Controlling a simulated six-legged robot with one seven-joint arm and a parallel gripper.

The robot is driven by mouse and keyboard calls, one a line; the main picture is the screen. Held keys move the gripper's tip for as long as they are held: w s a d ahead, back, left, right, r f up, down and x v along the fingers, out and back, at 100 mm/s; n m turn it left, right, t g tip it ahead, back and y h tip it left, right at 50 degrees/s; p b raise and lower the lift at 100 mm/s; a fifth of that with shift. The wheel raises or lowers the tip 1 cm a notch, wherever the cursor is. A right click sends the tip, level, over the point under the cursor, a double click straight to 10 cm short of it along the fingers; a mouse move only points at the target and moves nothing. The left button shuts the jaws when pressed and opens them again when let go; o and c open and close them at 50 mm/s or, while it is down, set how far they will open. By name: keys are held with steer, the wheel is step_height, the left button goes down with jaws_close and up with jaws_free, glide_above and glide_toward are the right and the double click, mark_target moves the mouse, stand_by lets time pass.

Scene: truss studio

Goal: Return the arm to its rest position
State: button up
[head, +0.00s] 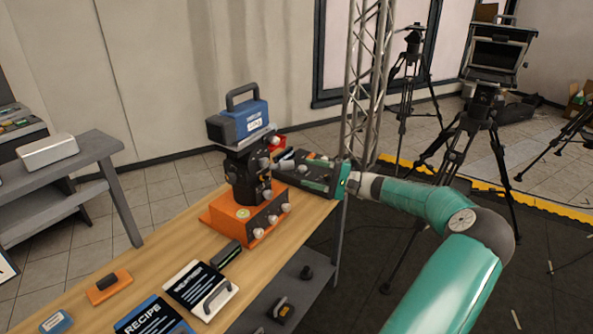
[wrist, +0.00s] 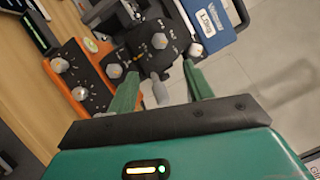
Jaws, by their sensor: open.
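My arm (head: 445,225) is teal and reaches from the lower right over the bench's far right end. My gripper (wrist: 160,75) is open in the wrist view, with two green fingers. Between and beyond the fingers is a black knobbed device (wrist: 145,50) on an orange base. In the head view, the black device (head: 245,170) stands on the orange base (head: 246,218), and my gripper (head: 285,165) points left at its side. The fingertips are partly hidden there. I cannot tell whether they touch the device.
A blue case with a handle (head: 240,122) sits on top of the device. A recipe board (head: 150,318), a clipboard (head: 200,290) and small blocks lie on the wooden bench (head: 150,270). A metal truss (head: 366,80) and tripods (head: 410,75) stand behind.

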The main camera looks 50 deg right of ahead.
steer(key=shift+s+d, duration=0.2)
steer(key=shift+s, duration=0.1)
stand_by(0.4)
steer(key=w+a+f+n+g, duration=0.1)
steer(key=w+a+n+g, duration=0.2)
steer(key=a, duration=0.7)
steer(key=w+a+f+n+g, duration=0.1)
steer(key=w+a+n+g, duration=0.3)
steer(key=a, duration=0.6)
steer(key=w+a+f+g, duration=0.1)
steer(key=w+a+g, duration=0.1)
steer(key=a+g, duration=0.65)
steer(key=s+a+r+n+t+h, duration=0.2)
steer(key=s+a+r+n+h, duration=0.2)
steer(key=s+a, duration=0.6)
steer(key=s+a+r+n+t+h, duration=0.1)
steer(key=s+a+r+n+h, duration=0.3)
steer(key=s+a, duration=0.6)
steer(key=shift+s+a+r+n+t+h, duration=0.15)
steer(key=shift+a+r+n+t+h, duration=0.35)
steer(key=shift+a, duration=0.6)
